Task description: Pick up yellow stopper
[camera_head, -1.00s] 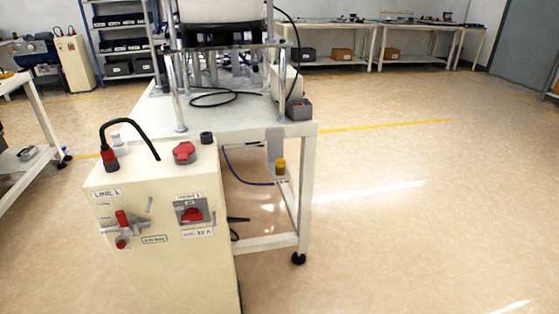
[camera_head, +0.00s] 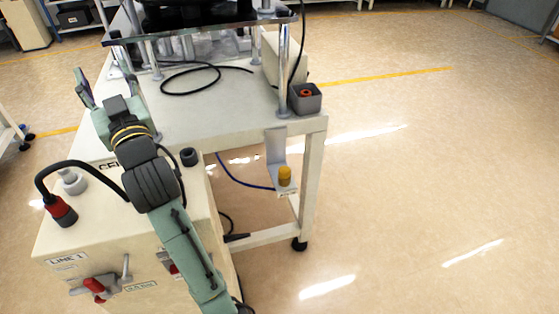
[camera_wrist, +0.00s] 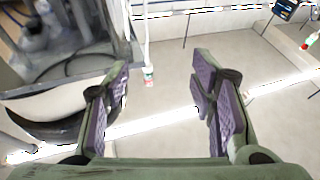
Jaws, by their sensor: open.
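The yellow stopper (camera_head: 285,175) stands upright on a small bracket (camera_head: 276,146) at the front right side of the white table. My gripper (camera_head: 108,88) is over the left part of the table and control cabinet, well left of the stopper and apart from it. Its two fingers are spread with nothing between them; they also show in the wrist view (camera_wrist: 162,85). I cannot make out the stopper in the wrist view.
A grey box (camera_head: 305,98) with a red-orange ring sits on the table's right corner. A black cable (camera_head: 190,75) loops across the tabletop (camera_head: 215,118). A blue hose (camera_head: 238,180) runs by the bracket. The cabinet (camera_head: 100,235) has a red-tipped cable plug (camera_head: 60,210). The floor to the right is clear.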

